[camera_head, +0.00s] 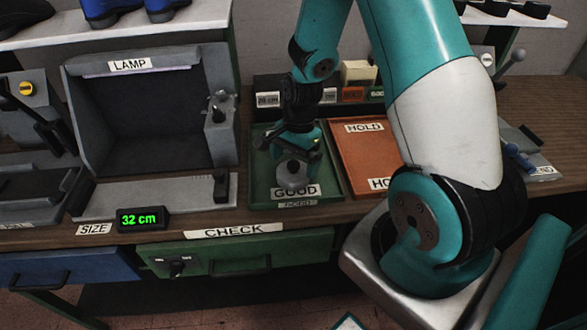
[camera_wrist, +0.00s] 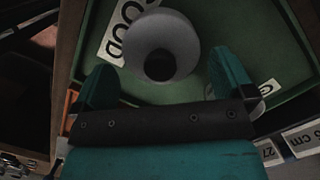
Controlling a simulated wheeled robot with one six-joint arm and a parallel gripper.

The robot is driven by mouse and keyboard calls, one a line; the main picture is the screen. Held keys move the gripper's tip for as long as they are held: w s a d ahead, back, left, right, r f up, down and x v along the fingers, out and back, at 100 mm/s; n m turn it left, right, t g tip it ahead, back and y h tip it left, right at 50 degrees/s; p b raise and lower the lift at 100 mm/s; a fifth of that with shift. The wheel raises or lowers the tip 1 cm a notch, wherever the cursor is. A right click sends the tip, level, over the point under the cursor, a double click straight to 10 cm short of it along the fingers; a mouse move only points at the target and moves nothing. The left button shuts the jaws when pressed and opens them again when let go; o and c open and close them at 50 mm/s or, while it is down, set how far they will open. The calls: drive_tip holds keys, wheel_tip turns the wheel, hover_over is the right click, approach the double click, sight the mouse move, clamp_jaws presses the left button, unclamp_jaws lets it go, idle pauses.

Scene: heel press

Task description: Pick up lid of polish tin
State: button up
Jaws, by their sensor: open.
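A pale grey round piece (camera_head: 292,177), which appears to be the polish tin lid, sits in the green GOOD tray (camera_head: 258,193) near its front edge. In the wrist view it is a pale disc (camera_wrist: 183,30) with a dark round centre. I cannot tell whether a tin is under it. My gripper (camera_head: 294,150) points down over the tray, just above and behind the piece in the head view. In the wrist view my gripper (camera_wrist: 165,78) is open, its two teal fingers apart and the disc beyond and between their tips. Nothing is held.
An orange HOLD tray (camera_head: 362,150) stands to the right of the green tray. A grey LAMP booth (camera_head: 150,120) stands to the left, with a 32 cm display (camera_head: 140,219) at the bench edge. Small labelled bins (camera_head: 268,86) line the back.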

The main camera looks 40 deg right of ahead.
drive_tip(key=shift+a+f, duration=0.15)
drive_tip(key=shift+f, duration=0.7)
drive_tip(key=shift+c, duration=0.5)
drive_tip(key=c, duration=0.4)
drive_tip(key=shift+o, duration=0.2)
